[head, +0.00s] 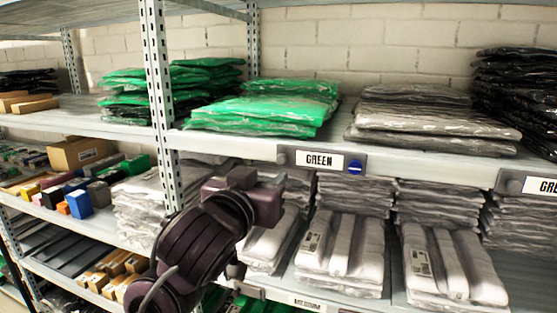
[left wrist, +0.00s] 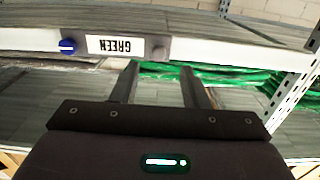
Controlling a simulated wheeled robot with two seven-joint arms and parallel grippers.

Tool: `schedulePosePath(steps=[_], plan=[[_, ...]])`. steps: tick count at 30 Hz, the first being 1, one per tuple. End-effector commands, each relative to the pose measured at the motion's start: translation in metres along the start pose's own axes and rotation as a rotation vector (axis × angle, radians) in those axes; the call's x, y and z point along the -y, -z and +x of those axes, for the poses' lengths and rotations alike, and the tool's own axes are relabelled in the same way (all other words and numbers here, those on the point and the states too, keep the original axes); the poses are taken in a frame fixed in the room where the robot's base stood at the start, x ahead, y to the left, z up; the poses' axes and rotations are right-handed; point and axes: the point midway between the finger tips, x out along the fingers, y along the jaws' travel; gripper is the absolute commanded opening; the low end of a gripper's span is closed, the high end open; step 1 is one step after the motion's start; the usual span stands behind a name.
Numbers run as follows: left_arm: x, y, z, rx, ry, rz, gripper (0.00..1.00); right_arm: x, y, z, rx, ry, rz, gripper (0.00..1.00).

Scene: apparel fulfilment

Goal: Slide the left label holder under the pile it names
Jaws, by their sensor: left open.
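The left label holder (head: 320,160) is a dark strip with a white card reading GREEN. It sits on the upper shelf's front edge, below the gap between the green pile (head: 268,112) and the grey pile (head: 425,122). It has a blue knob (head: 355,168) at its right end and a grey knob at its left. My left gripper (head: 262,195) is below and left of it, its fingers hard to make out. In the left wrist view the holder (left wrist: 115,45) appears upside down, and the open, empty fingers (left wrist: 158,72) point towards its grey-knob end, apparently apart from it.
A second label holder (head: 530,184), its card partly cut off, is at the far right, below a black pile (head: 520,85). A perforated upright post (head: 160,90) stands left of the green pile. Packed grey garments (head: 355,195) fill the shelf below.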

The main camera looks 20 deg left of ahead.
Motion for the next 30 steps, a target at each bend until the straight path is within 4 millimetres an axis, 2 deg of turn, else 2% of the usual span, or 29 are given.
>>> schedulePosePath(steps=[1, 4, 12, 18, 27, 30], plan=[[-0.001, 0.007, -0.002, -0.013, -0.001, 0.001, 0.41, -0.001, 0.0, -0.001, 0.0, -0.001, 0.001, 0.45], [-0.001, 0.01, 0.005, -0.017, -0.001, 0.002, 0.41, -0.002, 0.0, -0.004, 0.0, -0.002, 0.002, 0.45], [-0.001, 0.011, 0.049, -0.016, 0.0, 0.002, 0.41, -0.002, 0.005, -0.014, -0.004, -0.003, 0.002, 0.45], [-0.001, 0.01, 0.069, -0.017, -0.001, 0.0, 0.41, -0.002, 0.007, -0.018, -0.007, -0.002, 0.002, 0.45], [-0.001, 0.009, 0.072, -0.017, -0.001, 0.0, 0.41, 0.002, 0.008, -0.018, -0.009, 0.003, 0.004, 0.45], [-0.001, 0.009, 0.072, -0.017, -0.001, 0.0, 0.29, 0.003, 0.008, -0.018, -0.009, 0.004, 0.004, 0.45]])
